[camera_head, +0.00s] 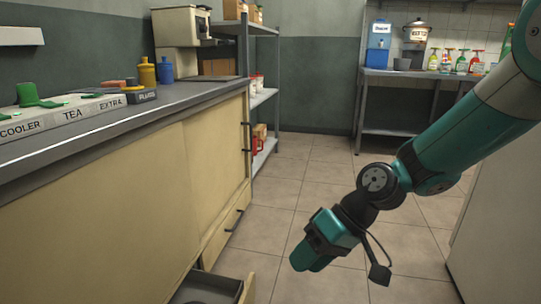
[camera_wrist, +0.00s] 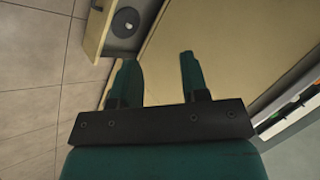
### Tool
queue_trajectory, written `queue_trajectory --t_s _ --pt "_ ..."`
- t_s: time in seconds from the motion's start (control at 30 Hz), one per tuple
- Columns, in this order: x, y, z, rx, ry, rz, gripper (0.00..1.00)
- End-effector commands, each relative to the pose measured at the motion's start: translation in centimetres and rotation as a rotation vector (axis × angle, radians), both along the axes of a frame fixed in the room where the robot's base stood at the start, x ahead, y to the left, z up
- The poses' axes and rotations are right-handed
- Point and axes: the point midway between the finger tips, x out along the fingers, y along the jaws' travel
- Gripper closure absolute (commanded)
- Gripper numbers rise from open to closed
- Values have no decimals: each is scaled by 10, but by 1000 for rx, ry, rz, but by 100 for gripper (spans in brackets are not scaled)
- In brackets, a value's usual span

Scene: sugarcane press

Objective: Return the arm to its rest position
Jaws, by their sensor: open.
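My gripper (camera_head: 312,258) is at the end of my teal arm, which reaches in from the right in the head view. It hangs over the tiled floor, to the right of the counter, tilted down and to the left. In the wrist view my gripper (camera_wrist: 158,75) shows two teal fingers spread apart with nothing between them. The counter's cream front lies beyond the fingers in that view.
An open drawer (camera_head: 247,289) juts from the counter at the bottom; it also shows in the wrist view (camera_wrist: 97,30), holding a round dark object (camera_wrist: 125,23). The counter (camera_head: 160,97) fills the left. A metal shelf (camera_head: 262,97) and back table (camera_head: 415,74) stand behind. Floor between is clear.

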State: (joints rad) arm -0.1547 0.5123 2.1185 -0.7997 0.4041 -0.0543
Motion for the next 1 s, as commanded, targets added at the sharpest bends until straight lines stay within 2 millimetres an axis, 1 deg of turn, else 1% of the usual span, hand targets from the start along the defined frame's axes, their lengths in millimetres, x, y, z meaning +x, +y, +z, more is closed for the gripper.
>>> queue_trajectory --t_s 0.03,0.1,0.2,0.3,0.4,0.63,0.7,0.87,0.97,1.0 --pt "-16 -5 27 -36 -28 14 59" --pt "-40 -14 52 -91 -54 25 59" --pt "-73 -29 79 -161 -84 33 59" --pt "-101 -43 96 -217 -107 31 59" --pt "-125 -55 108 -260 -127 28 59" --pt "-173 -82 123 -342 -164 8 59" --pt "-171 -81 147 -343 -158 8 59" --pt "-170 -81 184 -342 -158 8 59" --pt "-170 -81 211 -341 -158 8 59" --pt "-170 -81 224 -341 -158 8 59"
